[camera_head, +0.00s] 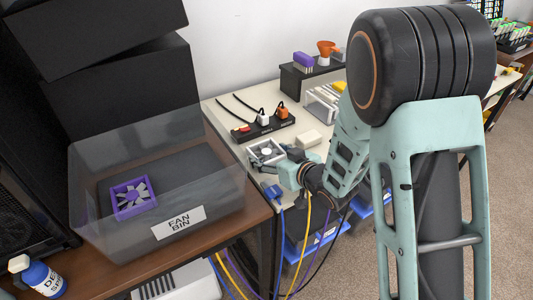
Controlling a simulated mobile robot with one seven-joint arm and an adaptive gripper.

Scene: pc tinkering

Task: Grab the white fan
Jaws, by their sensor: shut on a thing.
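The white fan (265,151) is a small square frame with a round hub, at the front edge of the pale table. My gripper (277,168) reaches it from the right and is shut on it, at the fan's near right side. The fingertips are small in the view and partly hidden by the arm. I cannot tell whether the fan still touches the tabletop.
A power strip (263,123) with plugs lies behind the white fan. Cables hang below the table edge. A spray bottle (40,277) stands front left.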

